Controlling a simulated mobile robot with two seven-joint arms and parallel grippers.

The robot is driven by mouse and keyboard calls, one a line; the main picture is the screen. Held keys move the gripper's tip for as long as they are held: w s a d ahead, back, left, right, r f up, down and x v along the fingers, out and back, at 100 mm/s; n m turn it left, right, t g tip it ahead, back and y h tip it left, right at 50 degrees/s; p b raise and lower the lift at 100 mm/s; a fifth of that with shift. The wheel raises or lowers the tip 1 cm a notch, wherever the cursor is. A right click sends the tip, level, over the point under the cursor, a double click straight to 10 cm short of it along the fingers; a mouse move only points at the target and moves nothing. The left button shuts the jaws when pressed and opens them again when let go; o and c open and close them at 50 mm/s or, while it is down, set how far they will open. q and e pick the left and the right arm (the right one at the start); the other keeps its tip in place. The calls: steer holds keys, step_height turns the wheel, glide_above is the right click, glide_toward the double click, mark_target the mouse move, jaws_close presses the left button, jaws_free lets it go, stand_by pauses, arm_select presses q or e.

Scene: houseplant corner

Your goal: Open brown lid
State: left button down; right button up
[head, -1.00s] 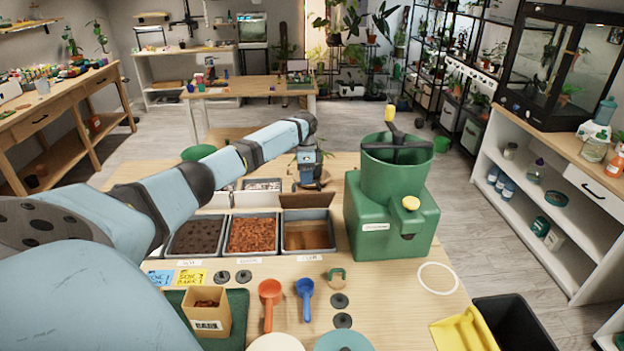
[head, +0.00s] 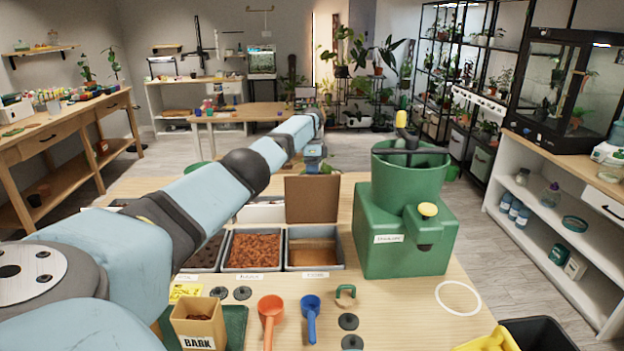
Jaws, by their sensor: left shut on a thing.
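The brown lid (head: 312,200) stands nearly upright at the back edge of the right-hand grey bin (head: 288,262). The front of that bin is uncovered, and a brown, low filling shows inside. My left arm reaches in from the left, over the other bins. My left gripper (head: 316,168) is at the lid's top edge and shut on it; the fingertips are partly hidden behind the lid. My right gripper is not in view.
A bin of bark chips (head: 254,249) sits left of the open bin. A green dispenser (head: 405,235) stands close on the right. Scoops, dark discs and a bark box (head: 198,322) lie in front.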

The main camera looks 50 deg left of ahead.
arm_select(q)
steer(key=shift+s+a+f, duration=0.1)
steer(key=shift+a+f, duration=0.05)
steer(key=shift+f, duration=0.3)
steer(key=c, duration=1.4)
jaws_free()
steer(key=shift+o, duration=1.3)
steer(key=shift+w+a+f, duration=0.15)
steer(key=shift+w+f, duration=0.05)
steer(key=shift+f, duration=0.05)
step_height(320, 180, up, 20)
steer(key=p, duration=0.2)
